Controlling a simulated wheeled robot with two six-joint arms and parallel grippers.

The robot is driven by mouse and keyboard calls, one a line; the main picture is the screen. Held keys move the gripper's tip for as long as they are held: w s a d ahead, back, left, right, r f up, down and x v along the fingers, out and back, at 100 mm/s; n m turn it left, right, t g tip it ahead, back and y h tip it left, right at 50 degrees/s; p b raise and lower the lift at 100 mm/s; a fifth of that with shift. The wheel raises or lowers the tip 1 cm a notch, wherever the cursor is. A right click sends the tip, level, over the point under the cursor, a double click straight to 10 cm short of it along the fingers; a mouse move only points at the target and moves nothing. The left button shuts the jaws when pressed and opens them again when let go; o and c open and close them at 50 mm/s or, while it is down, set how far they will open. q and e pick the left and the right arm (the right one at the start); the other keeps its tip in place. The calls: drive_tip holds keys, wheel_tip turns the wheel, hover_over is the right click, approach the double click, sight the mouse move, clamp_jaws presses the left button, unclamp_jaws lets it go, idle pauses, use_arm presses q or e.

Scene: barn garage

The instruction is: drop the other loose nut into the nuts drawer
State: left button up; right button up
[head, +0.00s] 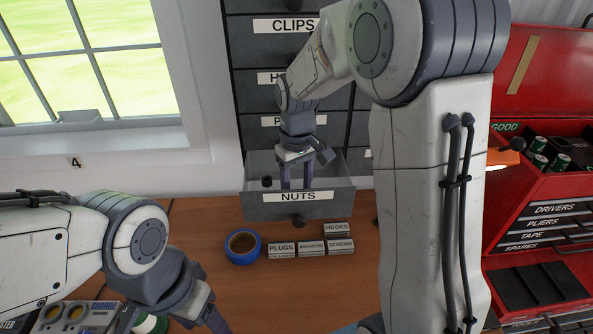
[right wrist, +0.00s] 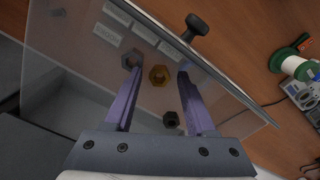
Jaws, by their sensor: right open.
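The nuts drawer (head: 335,200) is pulled out of the cabinet, its front labelled NUTS. My right gripper (head: 297,183) points down into it, fingers apart, in the head view. In the right wrist view the open gripper (right wrist: 159,72) has a brass nut (right wrist: 159,76) between its fingertips, apart from both. A grey hex nut (right wrist: 132,60) shows at the left fingertip; I cannot tell if they touch. A black nut (right wrist: 171,119) lies nearer the palm; a dark nut (head: 267,181) shows at the drawer's left in the head view. My left gripper (head: 205,318) is low at the left, partly cut off.
Blue tape (head: 243,246) and small labelled boxes, including plugs (head: 282,250) and hooks (head: 338,229), stand on the wooden bench (head: 290,290) before the drawer. A red tool chest (head: 535,190) stands at the right. A window (head: 85,60) is at the left.

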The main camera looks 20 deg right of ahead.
wheel_tip(320, 180, up, 13)
drive_tip(key=b, duration=0.1)
drive_tip(key=s+a+f+n, duration=0.3)
drive_tip(key=s+a+f, duration=0.3)
drive_tip(key=s+a, duration=0.5)
drive_tip(key=s+a+f, duration=0.1)
drive_tip(key=s+f, duration=0.2)
drive_tip(key=s, duration=0.3)
drive_tip(key=s+a+f+n+y, duration=0.1)
drive_tip(key=s+f, duration=0.2)
drive_tip(key=s, duration=0.3)
drive_tip(key=shift+s+a+f, duration=0.15)
drive_tip(key=shift+s+f, duration=0.1)
drive_tip(key=shift+f, duration=0.15)
wheel_tip(320, 180, down, 5)
drive_tip(key=b, duration=0.5)
drive_tip(key=shift+r, duration=0.2)
